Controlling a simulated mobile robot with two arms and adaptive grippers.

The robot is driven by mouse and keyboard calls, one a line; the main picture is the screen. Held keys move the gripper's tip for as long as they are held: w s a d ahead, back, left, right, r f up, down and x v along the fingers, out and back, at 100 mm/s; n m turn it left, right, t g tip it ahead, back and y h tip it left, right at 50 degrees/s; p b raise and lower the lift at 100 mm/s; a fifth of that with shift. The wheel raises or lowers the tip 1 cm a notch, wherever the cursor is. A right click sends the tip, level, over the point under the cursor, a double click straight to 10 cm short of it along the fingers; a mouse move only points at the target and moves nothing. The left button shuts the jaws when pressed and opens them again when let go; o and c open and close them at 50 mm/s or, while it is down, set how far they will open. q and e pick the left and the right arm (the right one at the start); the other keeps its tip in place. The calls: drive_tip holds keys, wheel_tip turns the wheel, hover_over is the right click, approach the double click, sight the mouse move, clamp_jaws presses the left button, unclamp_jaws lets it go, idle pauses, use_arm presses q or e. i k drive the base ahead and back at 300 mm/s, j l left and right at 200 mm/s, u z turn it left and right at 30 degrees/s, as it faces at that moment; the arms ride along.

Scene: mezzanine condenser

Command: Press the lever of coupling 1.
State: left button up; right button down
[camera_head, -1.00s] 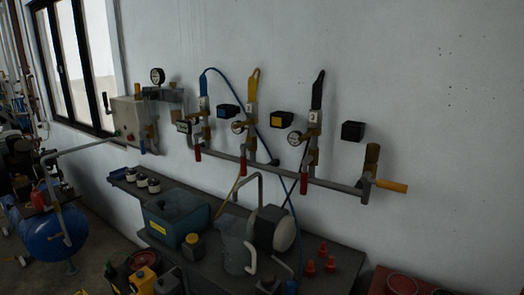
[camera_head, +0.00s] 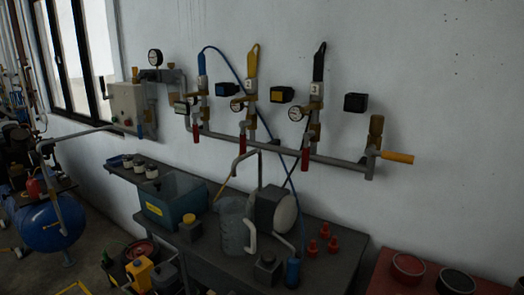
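Three couplings rise from a grey pipe on the white wall. The left one (camera_head: 203,108) has a blue piece at its top, and a blue hose (camera_head: 232,68) arches from there. The middle one (camera_head: 250,100) has a yellow lever (camera_head: 254,60) standing up. The right one (camera_head: 315,105) has a black lever (camera_head: 319,62) standing up. Red handles (camera_head: 305,153) hang below the couplings. Neither of my grippers is in view.
Black boxes (camera_head: 355,102) sit beside the couplings. An orange handle (camera_head: 397,158) juts out at the pipe's right end. Below, a dark bench (camera_head: 335,262) holds a teal bin (camera_head: 172,200), a clear jug (camera_head: 233,228) and red cones (camera_head: 323,231). A red table (camera_head: 385,285) stands at lower right.

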sight(195, 126)
drive_tip(key=i+j+z, duration=0.1)
drive_tip(key=j, duration=0.3)
drive_tip(key=i+j+z, duration=0.1)
drive_tip(key=j, duration=0.3)
drive_tip(key=i+j+z, duration=0.1)
drive_tip(key=i+j, duration=0.15)
drive_tip(key=j, duration=0.15)
drive_tip(key=i+j, duration=0.1)
drive_tip(key=j, duration=0.35)
drive_tip(key=i+j+z, duration=0.15)
drive_tip(key=j, duration=0.3)
